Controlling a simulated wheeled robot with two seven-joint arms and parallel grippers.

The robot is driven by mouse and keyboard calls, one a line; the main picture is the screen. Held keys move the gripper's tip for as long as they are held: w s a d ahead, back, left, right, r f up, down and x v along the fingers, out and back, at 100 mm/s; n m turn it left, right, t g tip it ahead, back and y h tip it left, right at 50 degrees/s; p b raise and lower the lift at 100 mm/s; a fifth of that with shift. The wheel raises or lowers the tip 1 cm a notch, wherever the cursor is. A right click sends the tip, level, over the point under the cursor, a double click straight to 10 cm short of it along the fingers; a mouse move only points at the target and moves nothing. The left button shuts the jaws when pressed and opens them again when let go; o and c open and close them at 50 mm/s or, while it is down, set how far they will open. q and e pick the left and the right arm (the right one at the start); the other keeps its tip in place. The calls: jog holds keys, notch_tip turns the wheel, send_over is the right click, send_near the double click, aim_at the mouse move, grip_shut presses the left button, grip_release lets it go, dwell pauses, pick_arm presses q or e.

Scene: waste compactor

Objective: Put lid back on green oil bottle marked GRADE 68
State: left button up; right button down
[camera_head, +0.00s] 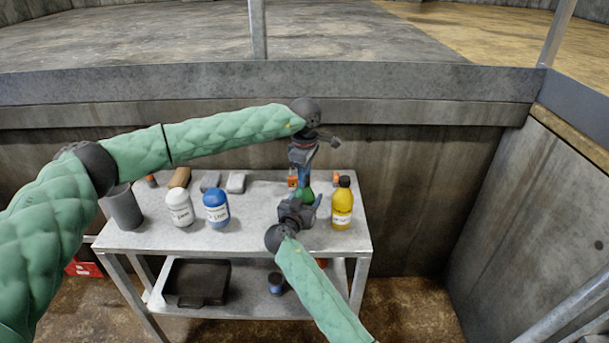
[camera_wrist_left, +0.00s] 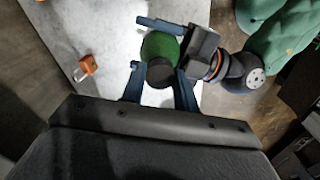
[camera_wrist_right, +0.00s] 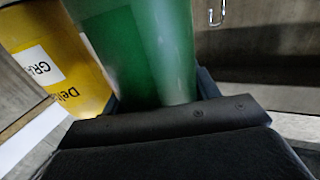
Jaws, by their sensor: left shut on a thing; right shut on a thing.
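The green bottle (camera_head: 304,195) stands upright near the table's right part, mostly hidden between my two grippers. My right gripper (camera_head: 303,203) is shut around its body; the green body (camera_wrist_right: 145,50) fills the right wrist view between the fingers. My left gripper (camera_head: 303,178) is above the bottle, pointing down. In the left wrist view it (camera_wrist_left: 158,88) is shut on a dark round lid (camera_wrist_left: 160,74), which overlaps the green bottle's top (camera_wrist_left: 160,46). I cannot tell whether the lid touches the neck. No label shows on the green bottle.
A yellow bottle (camera_head: 342,205) with a dark cap stands close right of the green one. An orange padlock-like item (camera_wrist_left: 88,65) lies behind. The table's middle is clear.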

pick_arm(q)
jog(key=shift+w+a+m, duration=0.1)
jog(key=shift+m, duration=0.6)
jog(key=o, duration=1.2)
notch_tip(320, 180, up, 12)
pick_arm(e)
jog(key=shift+c, duration=1.6)
grip_release()
